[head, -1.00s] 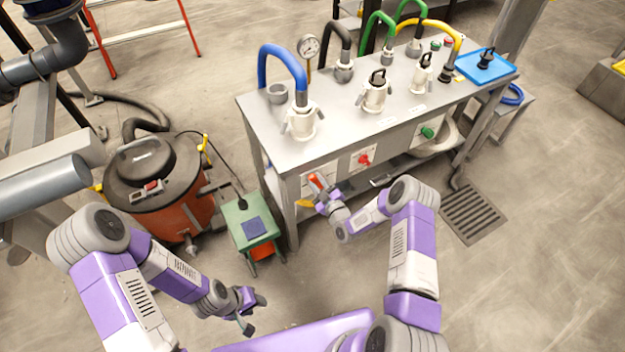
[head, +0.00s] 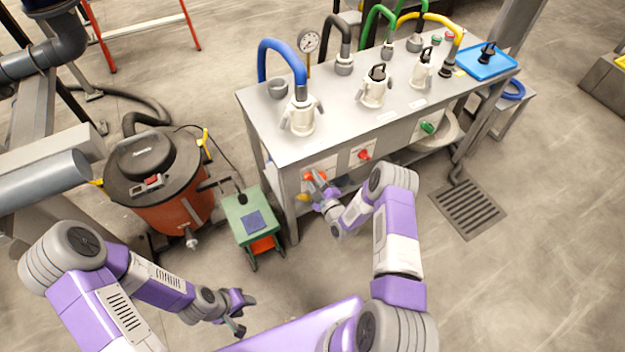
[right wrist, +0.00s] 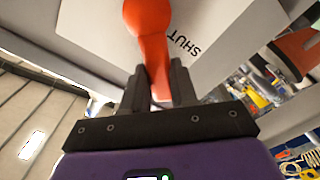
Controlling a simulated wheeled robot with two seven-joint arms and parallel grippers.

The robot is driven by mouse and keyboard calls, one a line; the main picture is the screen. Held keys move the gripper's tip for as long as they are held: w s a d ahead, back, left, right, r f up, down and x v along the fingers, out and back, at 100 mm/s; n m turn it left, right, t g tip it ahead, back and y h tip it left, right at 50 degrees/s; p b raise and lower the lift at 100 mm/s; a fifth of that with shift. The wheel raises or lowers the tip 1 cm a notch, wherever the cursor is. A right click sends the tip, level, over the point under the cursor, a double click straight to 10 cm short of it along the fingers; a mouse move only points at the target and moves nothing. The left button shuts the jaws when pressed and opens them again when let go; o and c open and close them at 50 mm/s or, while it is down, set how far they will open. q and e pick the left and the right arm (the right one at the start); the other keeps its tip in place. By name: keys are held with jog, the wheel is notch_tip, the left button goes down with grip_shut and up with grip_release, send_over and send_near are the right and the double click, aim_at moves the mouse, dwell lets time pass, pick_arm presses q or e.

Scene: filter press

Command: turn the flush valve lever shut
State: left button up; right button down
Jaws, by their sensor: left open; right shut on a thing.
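The orange-red flush valve lever (head: 316,176) is on the front panel of the steel bench, near its left corner. My right gripper (head: 313,182) is at the lever. In the right wrist view the lever (right wrist: 150,45) runs down between the two fingers (right wrist: 156,85), which are shut on its lower part. The word SHUT (right wrist: 184,43) is printed on the pale plate beside the lever. In the head view the fingers partly cover the lever. My left gripper (head: 243,312) is open and empty, low in front of the green cart, away from the bench.
A red knob (head: 364,154) and a green knob (head: 428,128) are further right on the bench front. A green cart (head: 248,218) and an orange vacuum drum (head: 172,205) stand left of the bench. A floor grate (head: 467,207) lies at the right.

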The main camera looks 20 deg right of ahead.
jog(key=c, duration=0.9)
grip_release()
jog(key=shift+s, duration=0.1)
jog(key=s, duration=0.2)
jog(key=s+p, duration=0.1)
jog(key=s, duration=0.2)
jog(key=s+d+p, duration=0.1)
jog(key=s, duration=0.1)
jog(key=shift+s, duration=0.25)
jog(key=shift+a, duration=0.1)
